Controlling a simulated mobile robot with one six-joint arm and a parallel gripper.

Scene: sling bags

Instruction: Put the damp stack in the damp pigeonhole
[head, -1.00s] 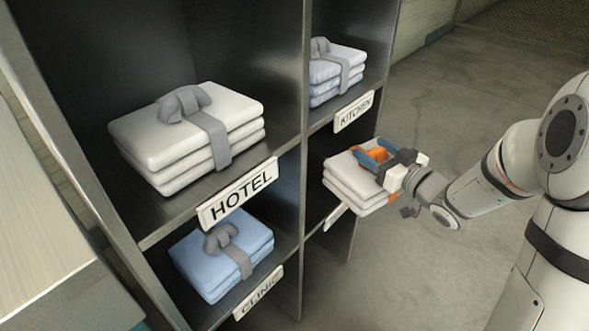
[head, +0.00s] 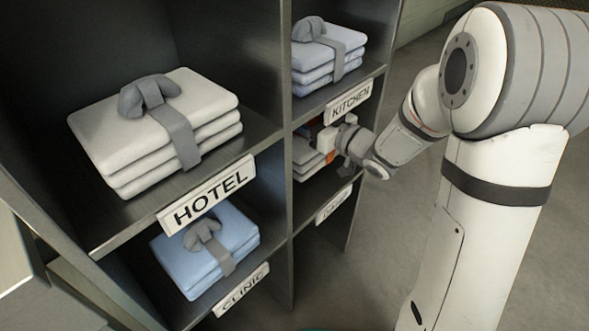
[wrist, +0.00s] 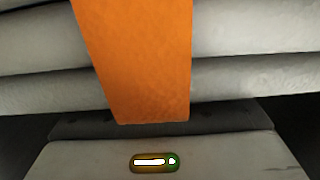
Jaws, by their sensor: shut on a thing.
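The damp stack (head: 304,160) is a pile of white folded cloths with an orange band. It sits inside the lower right pigeonhole, partly hidden by the divider and my gripper. My gripper (head: 322,136) is shut on its orange tie and reaches in from the right, under the KITCHEN sign. In the wrist view the orange band (wrist: 140,55) runs down the white cloth layers close in front; the fingertips do not show. The sign (head: 335,203) under this pigeonhole is too small to read. Whether the stack rests on the shelf, I cannot tell.
A white stack (head: 155,130) fills the HOTEL pigeonhole, a blue stack (head: 205,252) the CLINIC one, and a pale blue stack (head: 328,52) the KITCHEN one, all with grey ties. A dark upright divider (head: 290,215) stands just left of the held stack. Floor (head: 395,225) is open at right.

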